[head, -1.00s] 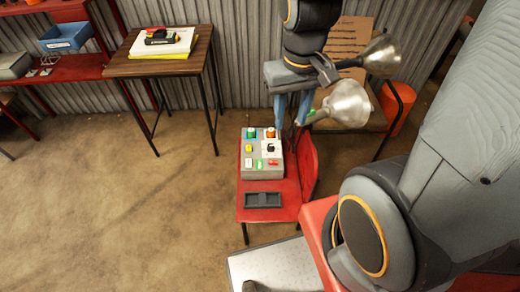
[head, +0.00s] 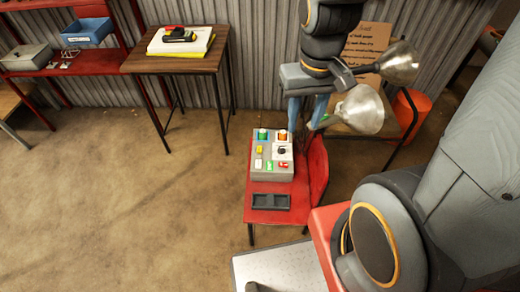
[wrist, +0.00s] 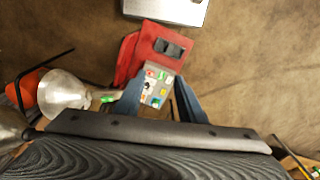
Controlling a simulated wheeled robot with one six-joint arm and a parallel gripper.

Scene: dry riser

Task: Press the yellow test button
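A grey control box (head: 272,171) sits on a red chair (head: 317,168). On its top, the yellow button (head: 260,149) is at the left, in front of a green dome (head: 263,135). An orange dome (head: 282,136), a black knob on a white plate, and small green, white and red controls share the panel. My gripper (head: 306,122) points down behind and to the right of the box, with its blue fingers apart and nothing between them. In the wrist view the box (wrist: 154,83) shows between the two fingers, farther below. I see no contact with the button.
A black tray (head: 271,201) lies on the chair seat in front of the box. Metal lamp shades (head: 362,110) are close to my gripper's right. A wooden table (head: 180,62), a red shelf with a blue bin (head: 87,32) and an orange bucket (head: 411,112) stand behind. Floor at left is clear.

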